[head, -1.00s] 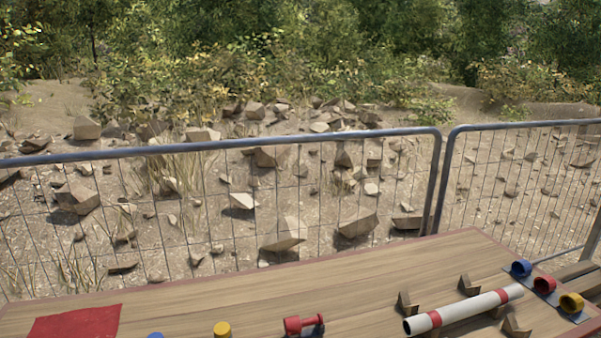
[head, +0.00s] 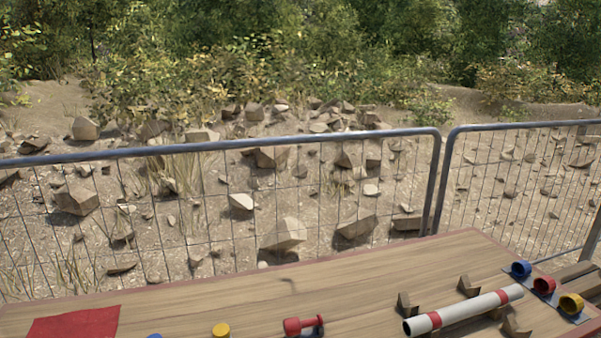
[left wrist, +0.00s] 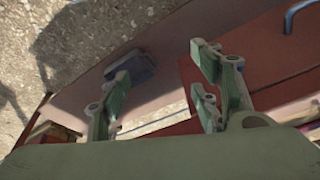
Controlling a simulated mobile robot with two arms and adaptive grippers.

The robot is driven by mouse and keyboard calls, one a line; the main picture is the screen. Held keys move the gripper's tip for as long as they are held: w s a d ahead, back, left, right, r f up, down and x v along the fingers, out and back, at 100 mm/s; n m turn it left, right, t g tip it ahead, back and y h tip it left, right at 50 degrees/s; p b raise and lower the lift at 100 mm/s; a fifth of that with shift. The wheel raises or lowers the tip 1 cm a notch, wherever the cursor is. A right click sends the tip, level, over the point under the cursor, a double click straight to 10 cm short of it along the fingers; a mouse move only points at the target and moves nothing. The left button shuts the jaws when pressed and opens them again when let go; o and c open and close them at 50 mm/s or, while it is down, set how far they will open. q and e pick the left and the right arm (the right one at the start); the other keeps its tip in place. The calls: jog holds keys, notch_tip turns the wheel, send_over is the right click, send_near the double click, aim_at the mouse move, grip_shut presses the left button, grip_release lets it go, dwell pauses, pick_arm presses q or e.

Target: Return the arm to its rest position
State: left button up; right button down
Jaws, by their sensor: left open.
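My left gripper (left wrist: 160,92) shows in the left wrist view with its two green-padded fingers spread apart. Nothing is between the fingers. Beyond them are reddish-brown surfaces and gravelly ground. Neither of my grippers nor my arms shows in the head view. The wooden table (head: 230,300) fills the bottom of the head view.
On the table are a red cloth (head: 75,324), a yellow cap (head: 221,330), a red fitting (head: 303,326) and a white pipe with red bands (head: 465,311) among wooden blocks. Blue, red and yellow rings (head: 545,285) stand at right. A metal fence (head: 220,145) runs behind the table.

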pick_arm(q)
jog(key=s+f+g, duration=0.1)
jog(key=s+f, duration=0.2)
jog(key=f, duration=0.9)
jog(key=s+f, duration=0.4)
jog(key=f, duration=0.7)
jog(key=s+a+f+g, duration=0.1)
jog(key=s+a+f, duration=0.2)
jog(key=s+f, duration=0.8)
jog(key=shift+s+b, duration=0.3)
jog(key=shift+s, duration=0.9)
